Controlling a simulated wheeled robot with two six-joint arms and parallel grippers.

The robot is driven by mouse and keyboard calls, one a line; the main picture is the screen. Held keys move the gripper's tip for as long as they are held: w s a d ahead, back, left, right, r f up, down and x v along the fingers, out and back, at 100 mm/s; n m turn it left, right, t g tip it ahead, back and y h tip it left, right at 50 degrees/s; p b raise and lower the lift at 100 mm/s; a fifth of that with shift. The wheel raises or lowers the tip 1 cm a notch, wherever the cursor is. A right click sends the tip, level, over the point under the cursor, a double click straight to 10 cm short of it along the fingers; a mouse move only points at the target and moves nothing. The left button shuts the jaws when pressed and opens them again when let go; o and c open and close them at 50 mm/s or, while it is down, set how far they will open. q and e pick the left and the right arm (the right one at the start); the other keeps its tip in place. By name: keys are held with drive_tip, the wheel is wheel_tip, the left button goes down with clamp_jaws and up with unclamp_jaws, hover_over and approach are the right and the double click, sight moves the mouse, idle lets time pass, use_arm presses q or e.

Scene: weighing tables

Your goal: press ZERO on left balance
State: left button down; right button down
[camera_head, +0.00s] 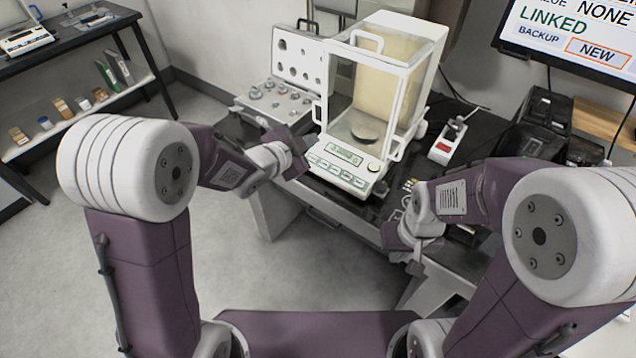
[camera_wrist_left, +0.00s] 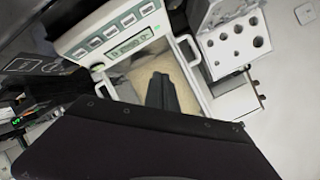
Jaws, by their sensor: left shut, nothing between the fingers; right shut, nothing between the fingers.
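A white balance (camera_head: 345,160) with a tall clear draft shield (camera_head: 378,85) stands on the dark table in the middle of the head view. Its sloped front panel has a lit display (camera_head: 344,154) and a row of buttons (camera_head: 338,172). The panel also shows in the left wrist view, with its display (camera_wrist_left: 131,44) and buttons (camera_wrist_left: 112,32). My left gripper (camera_head: 298,152) is beside the panel's left end; its closed, empty fingers (camera_wrist_left: 164,92) show in the left wrist view. The button labels are too small to read. My right gripper (camera_head: 412,250) is shut and empty by the table's front edge.
An open case of weights (camera_head: 280,98) stands left of the balance.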

sight(324, 164)
use_arm(q)
drive_tip(key=shift+s+d+f, duration=0.1)
drive_tip(key=shift+d+f, duration=0.2)
drive_tip(key=shift+f, duration=0.3)
use_arm(e)
drive_tip(key=shift+f, duration=0.4)
